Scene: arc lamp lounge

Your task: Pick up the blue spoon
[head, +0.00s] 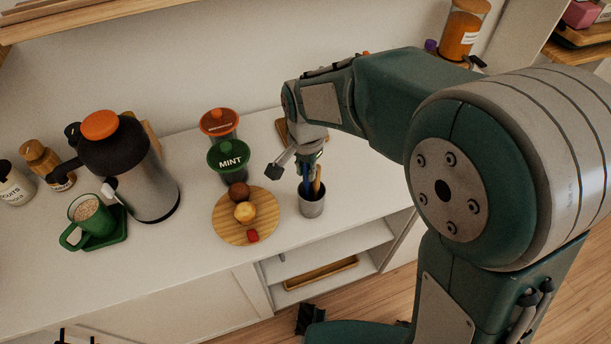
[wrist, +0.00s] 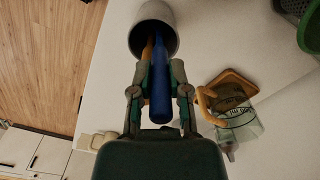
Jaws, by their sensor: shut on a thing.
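The blue spoon (wrist: 159,85) stands in a grey metal cup (head: 312,205) on the white counter. In the wrist view its handle lies between the fingers of my gripper (wrist: 159,92), which are shut on it. The spoon's lower end is inside the cup (wrist: 172,14) and hidden. In the head view the spoon (head: 306,172) shows as a thin blue strip below my gripper (head: 308,160). A wooden utensil (head: 318,182) stands in the same cup, close beside the spoon.
A round wooden board (head: 230,233) with small foods lies left of the cup. The counter's front edge is close to the cup.

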